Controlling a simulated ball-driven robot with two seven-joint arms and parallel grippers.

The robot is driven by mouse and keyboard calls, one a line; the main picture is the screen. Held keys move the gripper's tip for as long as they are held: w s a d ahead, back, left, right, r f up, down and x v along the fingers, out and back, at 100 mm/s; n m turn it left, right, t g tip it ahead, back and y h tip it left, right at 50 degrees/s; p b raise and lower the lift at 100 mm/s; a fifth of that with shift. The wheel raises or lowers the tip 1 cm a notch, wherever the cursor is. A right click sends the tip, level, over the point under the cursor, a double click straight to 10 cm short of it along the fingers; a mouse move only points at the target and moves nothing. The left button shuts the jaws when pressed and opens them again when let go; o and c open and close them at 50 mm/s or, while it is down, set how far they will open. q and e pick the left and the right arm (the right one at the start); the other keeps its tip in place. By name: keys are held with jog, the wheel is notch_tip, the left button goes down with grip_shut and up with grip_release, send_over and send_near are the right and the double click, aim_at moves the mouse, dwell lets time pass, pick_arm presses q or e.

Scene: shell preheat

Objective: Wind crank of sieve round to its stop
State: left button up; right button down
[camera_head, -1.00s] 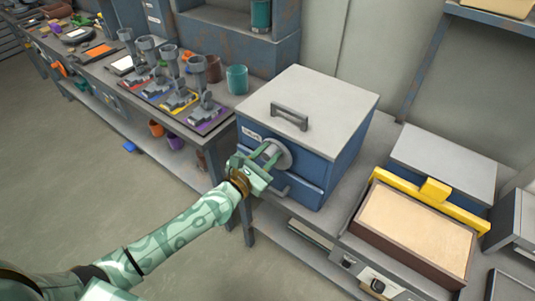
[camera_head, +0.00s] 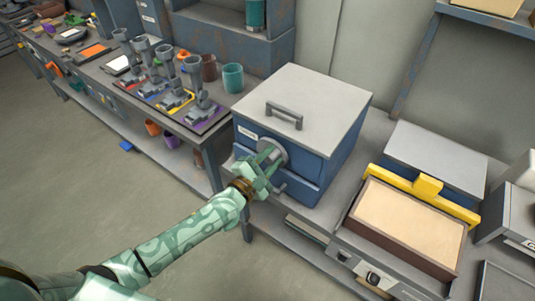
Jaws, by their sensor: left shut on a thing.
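The sieve looks to be the blue box (camera_head: 327,165) with a pale grey lid and a dark lid handle, standing on the bench in the middle of the view. A round grey crank hub (camera_head: 273,151) sits on its front face. My left gripper (camera_head: 263,165) is at the hub, shut on the crank, whose grip is mostly hidden by the fingers. My right gripper is not in view.
To the left, a bench holds several grey upright stands (camera_head: 194,85) on coloured bases and a teal cup (camera_head: 233,77). To the right is a sand-filled tray (camera_head: 352,219) with a yellow bar (camera_head: 426,188). Floor at lower left is clear.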

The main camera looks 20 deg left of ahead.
pick_arm(q)
jog(key=m, duration=0.2)
jog(key=f+m, duration=0.1)
jog(key=shift+s+d+m+p, duration=0.15)
jog(key=shift+d+m+p, duration=0.15)
jog(key=shift+d+m, duration=0.1)
notch_tip(320, 180, down, 4)
jog(key=m, duration=1.1)
jog(key=shift+s+d+r+m, duration=0.1)
jog(key=shift+r+m, duration=0.1)
jog(key=shift+m, duration=0.2)
jog(key=m, duration=0.2)
jog(key=shift+a+f+m, duration=0.2)
jog(key=shift+f+m, duration=0.15)
jog(key=shift+m, duration=0.05)
jog(key=m, duration=0.3)
jog(key=shift+w+a+f+m, duration=0.2)
jog(key=shift+a+f+m, duration=0.1)
jog(key=shift+a+f, duration=0.1)
jog(key=m, duration=0.1)
jog(key=a+m, duration=0.1)
jog(key=m, duration=0.1)
jog(key=shift+w+f, duration=0.15)
jog(key=shift+f, duration=0.05)
jog(key=shift+w+a+m, duration=0.1)
jog(key=shift+a+m, duration=0.15)
jog(key=shift+m, duration=0.7)
jog(key=shift+w+a+m, duration=0.1)
jog(key=shift+a+m, duration=0.1)
jog(key=shift+m, duration=0.75)
